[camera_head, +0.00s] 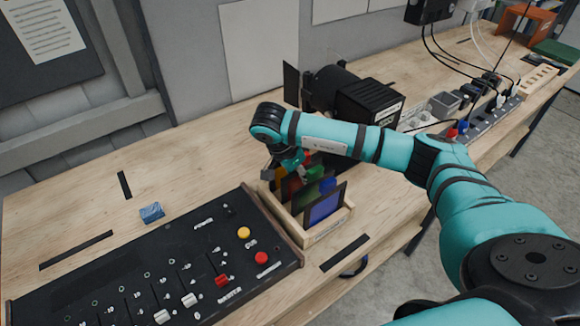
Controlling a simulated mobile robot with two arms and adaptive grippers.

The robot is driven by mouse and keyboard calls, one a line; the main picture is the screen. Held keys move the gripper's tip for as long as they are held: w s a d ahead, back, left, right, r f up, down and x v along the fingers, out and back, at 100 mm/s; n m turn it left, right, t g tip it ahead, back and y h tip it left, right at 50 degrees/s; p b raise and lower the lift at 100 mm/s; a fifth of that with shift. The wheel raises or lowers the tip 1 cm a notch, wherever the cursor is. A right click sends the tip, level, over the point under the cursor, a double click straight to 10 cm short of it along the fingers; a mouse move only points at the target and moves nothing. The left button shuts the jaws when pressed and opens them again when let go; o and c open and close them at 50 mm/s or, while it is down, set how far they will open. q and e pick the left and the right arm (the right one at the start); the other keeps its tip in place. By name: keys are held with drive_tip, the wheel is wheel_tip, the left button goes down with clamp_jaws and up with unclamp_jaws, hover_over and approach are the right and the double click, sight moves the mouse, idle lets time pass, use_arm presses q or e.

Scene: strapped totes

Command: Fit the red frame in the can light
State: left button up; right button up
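The red frame (291,186) stands upright in a wooden rack (322,233) with other coloured frames, partly hidden by its neighbours and by my gripper. The can light (337,88) is a black lamp body lying on the bench behind my arm, with a dark flap at its left end. My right arm comes in from the right and bends down at the wrist. My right gripper (284,166) is over the back of the rack, close to the frames' tops. Its fingertips are small and partly hidden, so I cannot tell whether they hold anything. My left gripper is out of view.
Green (313,188) and blue (324,206) frames share the rack. A black control desk (165,270) with sliders and buttons stands left of it. A blue cloth-like block (151,212) lies behind the desk. Cables and power strips (490,115) fill the right bench; the left bench is mostly clear.

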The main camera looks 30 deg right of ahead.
drive_tip(key=shift+w+d+f, duration=0.1)
drive_tip(key=shift+w+f, duration=0.15)
drive_tip(key=shift+f, duration=0.3)
clamp_jaws()
drive_tip(key=shift+r, duration=0.1)
drive_tip(key=shift+r+p, duration=1.7)
drive_tip(key=shift+r, duration=1.25)
drive_tip(key=shift+r, duration=0.1)
